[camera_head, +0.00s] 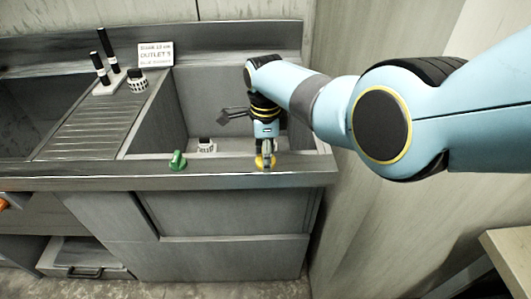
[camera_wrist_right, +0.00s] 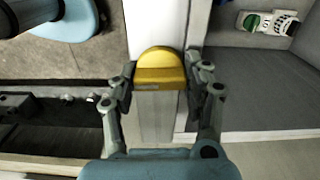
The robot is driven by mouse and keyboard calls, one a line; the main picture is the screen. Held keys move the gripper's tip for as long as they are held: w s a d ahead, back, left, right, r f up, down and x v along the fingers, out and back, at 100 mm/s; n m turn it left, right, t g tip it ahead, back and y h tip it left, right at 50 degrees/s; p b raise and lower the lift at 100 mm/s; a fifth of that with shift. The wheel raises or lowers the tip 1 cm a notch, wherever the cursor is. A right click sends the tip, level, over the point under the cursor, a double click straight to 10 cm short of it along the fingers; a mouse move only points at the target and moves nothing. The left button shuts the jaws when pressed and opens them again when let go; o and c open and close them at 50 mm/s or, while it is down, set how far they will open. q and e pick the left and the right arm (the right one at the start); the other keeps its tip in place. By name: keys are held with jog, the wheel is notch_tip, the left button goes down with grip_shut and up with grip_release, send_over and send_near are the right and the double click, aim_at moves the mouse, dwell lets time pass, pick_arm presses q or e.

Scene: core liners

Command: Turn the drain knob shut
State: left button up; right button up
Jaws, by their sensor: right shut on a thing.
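A yellow knob (camera_head: 260,162) sits on the front rim of the sink at the right basin. In the right wrist view the yellow knob (camera_wrist_right: 160,68) has a rounded top and a flat front edge, and it lies between my fingertips. My right gripper (camera_head: 267,153) reaches down from above and is shut on the yellow knob, with one finger on each side; it also shows in the wrist view (camera_wrist_right: 168,82). A green knob (camera_head: 178,160) stands on the same rim to the left. I cannot tell from any label which knob is the drain knob. My left gripper is not in view.
The right basin (camera_head: 160,122) holds a white, black-marked piece (camera_head: 206,146). A ribbed drainboard (camera_head: 97,128) carries black-and-white tubes and a capped piece (camera_head: 137,82). A sign (camera_head: 156,53) stands behind. A wooden wall is close on the right.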

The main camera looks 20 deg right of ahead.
jog(key=shift+m, duration=0.4)
jog(key=o, duration=1.2)
jog(key=shift+c, duration=0.2)
notch_tip(320, 180, up, 12)
